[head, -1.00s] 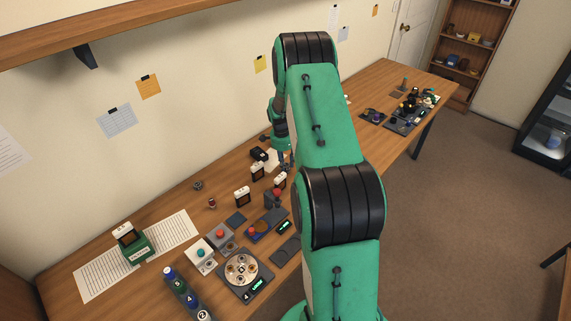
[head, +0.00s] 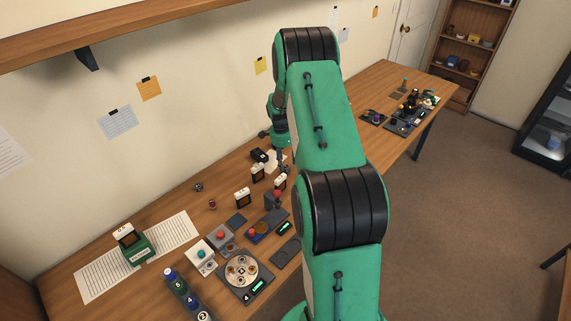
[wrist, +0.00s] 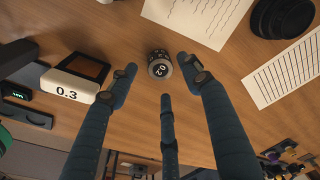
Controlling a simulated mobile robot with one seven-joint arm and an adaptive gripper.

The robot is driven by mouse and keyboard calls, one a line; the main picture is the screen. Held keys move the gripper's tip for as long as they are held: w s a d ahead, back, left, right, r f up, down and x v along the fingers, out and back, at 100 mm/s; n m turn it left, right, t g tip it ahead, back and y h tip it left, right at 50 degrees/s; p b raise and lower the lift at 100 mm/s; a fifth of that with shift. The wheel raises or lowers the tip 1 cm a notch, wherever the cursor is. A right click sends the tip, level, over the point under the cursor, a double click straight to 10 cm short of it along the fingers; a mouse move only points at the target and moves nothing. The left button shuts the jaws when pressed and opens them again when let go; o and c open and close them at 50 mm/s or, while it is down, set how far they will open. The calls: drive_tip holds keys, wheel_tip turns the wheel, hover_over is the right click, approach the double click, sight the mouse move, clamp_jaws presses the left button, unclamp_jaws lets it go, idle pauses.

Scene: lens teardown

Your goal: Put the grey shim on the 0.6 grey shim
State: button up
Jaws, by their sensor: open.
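In the wrist view a small dark grey cylindrical piece (wrist: 159,64) stands on the wooden table; its top mark looks like 0.2. My gripper (wrist: 158,78) is open, its fingers spread around that piece with gaps visible on both sides. Nothing is held. A dark frame with a white 0.3 label (wrist: 70,86) stands to the left. In the head view my gripper (head: 282,160) is small and partly hidden by my arm. I cannot make out a shim marked 0.6; the labels on the white-topped holders (head: 242,196) are too small to read there.
A white sheet (wrist: 190,15) and a round black object (wrist: 284,18) lie beyond the fingers. The head view shows a round tray (head: 241,270), a green block (head: 138,251) and bottles (head: 184,296) at the near left. Bare wood lies around the small cylinder.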

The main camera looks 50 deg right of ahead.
wheel_tip(320, 180, up, 9)
drive_tip(key=p, duration=0.1)
drive_tip(key=shift+a, duration=0.45)
drive_tip(key=shift+w+r, duration=0.1)
drive_tip(key=s+a+r+n+t, duration=0.1)
drive_tip(key=s+a+r+n, duration=0.15)
drive_tip(key=a+r, duration=0.65)
drive_tip(key=s+a+r+n+t, duration=0.1)
drive_tip(key=a+r+n, duration=0.3)
drive_tip(key=a+r, duration=0.55)
drive_tip(key=s+a+r+n+t, duration=0.1)
drive_tip(key=s+a+r+n, duration=0.15)
drive_tip(key=a+r, duration=0.65)
drive_tip(key=s+a+r+n+t, duration=0.1)
drive_tip(key=s+a+r+n, duration=0.2)
drive_tip(key=s+a+n, duration=0.3)
drive_tip(key=s+a+r+n+t+y, duration=0.1)
drive_tip(key=s+a+n, duration=0.5)
drive_tip(key=s+a, duration=0.9)
drive_tip(key=s+r, duration=0.1)
drive_tip(key=s, duration=0.2)
drive_tip(key=shift+r+t, duration=0.4)
drive_tip(key=shift+f, duration=0.15)
